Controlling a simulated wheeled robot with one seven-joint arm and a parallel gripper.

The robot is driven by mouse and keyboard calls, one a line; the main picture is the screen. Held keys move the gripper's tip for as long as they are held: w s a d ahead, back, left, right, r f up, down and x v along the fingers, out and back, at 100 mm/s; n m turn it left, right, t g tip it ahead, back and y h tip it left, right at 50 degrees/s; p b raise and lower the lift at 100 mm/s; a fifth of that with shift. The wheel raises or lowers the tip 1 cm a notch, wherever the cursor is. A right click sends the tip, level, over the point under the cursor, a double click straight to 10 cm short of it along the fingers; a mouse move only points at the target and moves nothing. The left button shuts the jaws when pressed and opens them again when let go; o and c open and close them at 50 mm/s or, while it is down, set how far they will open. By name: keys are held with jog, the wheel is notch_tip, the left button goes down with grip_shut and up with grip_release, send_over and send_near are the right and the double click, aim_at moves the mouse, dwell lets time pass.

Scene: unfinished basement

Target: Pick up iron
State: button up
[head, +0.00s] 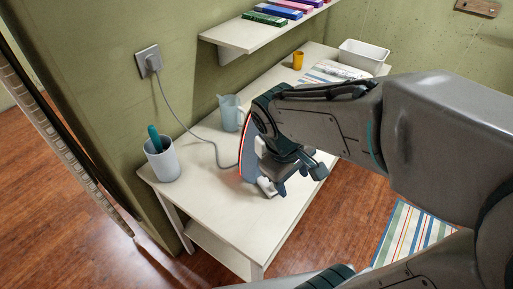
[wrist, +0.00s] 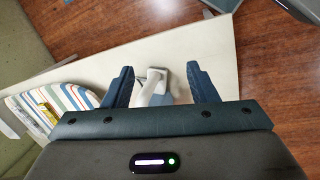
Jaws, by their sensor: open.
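The iron (head: 247,160) stands upright on its heel on the white table (head: 215,205), its soleplate edge showing reddish, in the head view. A grey cord runs from it to the wall outlet. My gripper (head: 288,170) is over the iron and hides much of it. In the wrist view, the white and pale blue iron (wrist: 152,88) lies between the two spread fingers of my gripper (wrist: 160,76). The fingers are open, with a visible gap at the right finger. I cannot tell whether the left one touches the iron.
A white cup (head: 162,162) with a teal-handled item stands left, and a pale blue jug (head: 230,113) stands behind the iron. A yellow cup (head: 298,60), a striped cloth (head: 322,76) and a white bin (head: 362,57) are at the far end. A shelf (head: 246,37) overhangs the table.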

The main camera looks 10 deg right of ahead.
jog(key=w+a+f+n+t+h+b, duration=0.2)
jog(key=w+a+f+n+h+b, duration=0.25)
jog(key=f+n, duration=0.4)
jog(key=w+a+f+n+t+h+b, duration=0.35)
jog(key=w+a+f+n+h, duration=0.2)
jog(key=f+n, duration=0.3)
jog(key=shift+g, duration=0.35)
jog(key=x, duration=0.8)
jog(key=shift+d+f+b, duration=0.25)
jog(key=shift+b, duration=0.1)
jog(key=shift+m, duration=0.3)
jog(key=shift+r+x, duration=0.2)
jog(key=shift+x, duration=1.15)
jog(key=shift+r+x, duration=0.15)
jog(key=shift+x, duration=1.25)
jog(key=shift+w+d, duration=0.1)
jog(key=shift+c, duration=0.2)
grip_shut()
jog(key=shift+w+r, duration=0.1)
